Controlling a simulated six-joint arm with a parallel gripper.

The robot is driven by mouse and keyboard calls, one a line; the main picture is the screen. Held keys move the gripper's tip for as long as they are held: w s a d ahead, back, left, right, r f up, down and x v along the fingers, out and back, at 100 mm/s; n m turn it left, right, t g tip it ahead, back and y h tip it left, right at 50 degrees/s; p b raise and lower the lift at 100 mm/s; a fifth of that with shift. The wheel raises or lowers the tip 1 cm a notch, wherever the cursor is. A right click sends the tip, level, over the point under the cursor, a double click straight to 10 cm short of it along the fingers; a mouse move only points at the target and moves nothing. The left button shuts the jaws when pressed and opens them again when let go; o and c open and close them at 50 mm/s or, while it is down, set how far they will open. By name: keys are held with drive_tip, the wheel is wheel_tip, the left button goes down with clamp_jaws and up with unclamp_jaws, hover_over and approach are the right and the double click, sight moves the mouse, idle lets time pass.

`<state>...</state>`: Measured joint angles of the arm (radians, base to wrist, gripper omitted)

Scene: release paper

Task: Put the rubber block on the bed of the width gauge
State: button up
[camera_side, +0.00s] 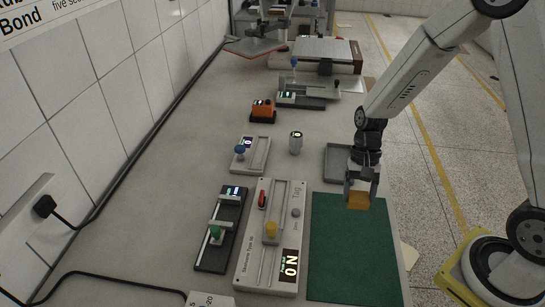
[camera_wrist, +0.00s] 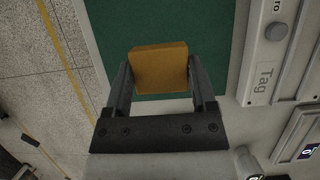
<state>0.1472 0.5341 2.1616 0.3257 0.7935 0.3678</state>
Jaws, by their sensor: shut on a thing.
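The rubber block, an amber-orange block (camera_side: 358,200), is held in my gripper (camera_side: 361,187) above the far end of a green mat (camera_side: 350,260). In the wrist view the block (camera_wrist: 160,68) sits between the two dark fingers of my gripper (camera_wrist: 160,82). Several slide-type instruments stand to the left. A black-based one has a green knob (camera_side: 216,232) and a small display. A smaller pale one has a blue knob (camera_side: 240,149). I cannot tell for certain which is the width gauge. The block is apart from all of them.
A long pale instrument marked Tag (camera_side: 284,256), with a red lever and yellow knob, lies just left of the mat. A grey tray (camera_side: 334,160), a small cylinder (camera_side: 296,143) and an orange device (camera_side: 262,111) stand farther back.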

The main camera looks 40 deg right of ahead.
sight(354, 199)
drive_tip(key=shift+r, duration=1.35)
drive_tip(key=shift+w+a, duration=0.4)
drive_tip(key=shift+a, duration=0.05)
drive_tip(key=w+a+r, duration=0.2)
drive_tip(key=w+a, duration=0.1)
drive_tip(key=a, duration=0.6)
drive_tip(key=w+a+r, duration=0.2)
drive_tip(key=w+a, duration=0.2)
drive_tip(key=a, duration=0.6)
drive_tip(key=w+a+f, duration=0.1)
drive_tip(key=w+f, duration=0.1)
drive_tip(key=w, duration=0.1)
drive_tip(key=w+a+f, duration=0.1)
drive_tip(key=w+f, duration=0.2)
drive_tip(key=w, duration=0.1)
drive_tip(key=w+a+f, duration=0.2)
drive_tip(key=w+f, duration=0.1)
drive_tip(key=w, duration=0.1)
drive_tip(key=shift+w, duration=0.25)
drive_tip(key=shift+w+a+f, duration=0.25)
drive_tip(key=shift+w+f, duration=0.3)
drive_tip(key=shift+f, duration=0.05)
